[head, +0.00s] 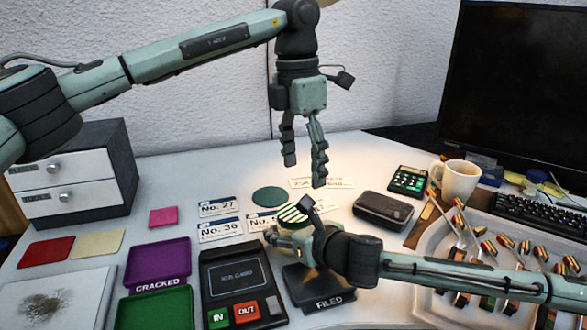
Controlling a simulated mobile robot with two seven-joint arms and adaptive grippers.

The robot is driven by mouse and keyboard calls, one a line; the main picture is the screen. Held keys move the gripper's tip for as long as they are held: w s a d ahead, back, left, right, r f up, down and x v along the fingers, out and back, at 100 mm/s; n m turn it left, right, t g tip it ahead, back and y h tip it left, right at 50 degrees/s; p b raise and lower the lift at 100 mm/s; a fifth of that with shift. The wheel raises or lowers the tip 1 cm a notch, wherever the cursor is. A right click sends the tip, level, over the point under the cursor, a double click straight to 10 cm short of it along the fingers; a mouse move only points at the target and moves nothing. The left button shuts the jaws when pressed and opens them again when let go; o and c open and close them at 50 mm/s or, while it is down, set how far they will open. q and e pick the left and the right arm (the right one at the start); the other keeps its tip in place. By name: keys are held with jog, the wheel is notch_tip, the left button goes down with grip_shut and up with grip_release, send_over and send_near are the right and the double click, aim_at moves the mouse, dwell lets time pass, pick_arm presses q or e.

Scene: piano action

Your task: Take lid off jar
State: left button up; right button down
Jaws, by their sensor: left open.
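A jar with a green-and-white striped lid (294,213) stands near the middle of the table. Its body is mostly hidden behind my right gripper. My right gripper (290,222) is low at the jar, with finger parts showing at the lid's right side and at the jar's left front. Whether it is closed on the jar I cannot tell. My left gripper (304,174) hangs pointing down, above and behind the lid, open and empty. The lid looks seated on the jar.
A green round mat (270,197) lies behind the jar, with number cards (219,207) to its left. A dark case (383,211) and a mug (459,181) stand to the right. A black job-card box (240,275) and a FILED tray (312,296) lie in front.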

aim_at(293, 212)
pick_arm(q)
jog(key=m, duration=0.6)
jog(key=a+m, duration=0.1)
jog(key=m, duration=0.6)
jog(key=f+m, duration=0.1)
jog(key=m, duration=0.5)
jog(key=shift+w+a+y, duration=0.2)
jog(key=shift+a+y, duration=0.05)
jog(key=shift+y, duration=0.15)
jog(key=shift+a+f+m, duration=0.1)
jog(key=shift+f+m, duration=0.1)
jog(key=shift+m, duration=0.5)
notch_tip(293, 212, down, 8)
jog(key=shift+r, duration=0.15)
